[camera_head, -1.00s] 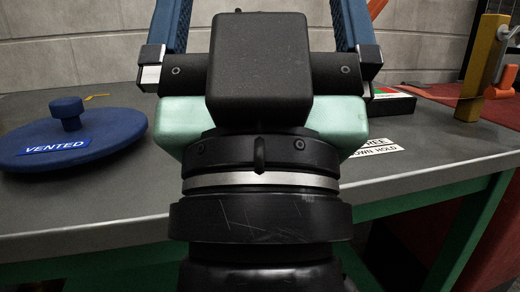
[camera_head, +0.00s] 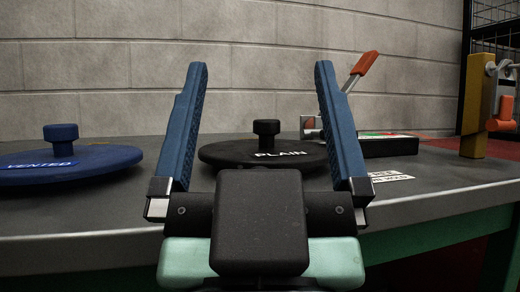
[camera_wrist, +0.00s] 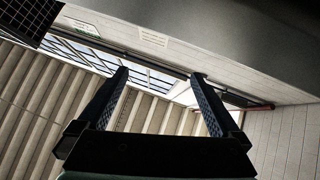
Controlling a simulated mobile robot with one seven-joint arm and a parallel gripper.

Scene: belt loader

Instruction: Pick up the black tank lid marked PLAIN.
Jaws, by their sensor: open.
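The black tank lid marked PLAIN (camera_head: 222,153) lies flat on the grey table (camera_head: 110,219), with a round knob (camera_head: 266,129) standing up at its centre. My gripper (camera_head: 260,75) is open and empty, its two blue fingers pointing up in the head view. The lid shows between and behind the fingers, apart from them. The gripper body hides part of its front edge. In the wrist view my open gripper (camera_wrist: 160,75) faces the ceiling and upper wall; the lid is not seen there.
A blue lid marked VENTED (camera_head: 100,158) lies at the left. At the right are a dark box (camera_head: 390,147), a lever with an orange handle (camera_head: 363,67), white labels (camera_head: 390,177) and a yellow post (camera_head: 472,110). A block wall (camera_head: 150,60) stands behind the table.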

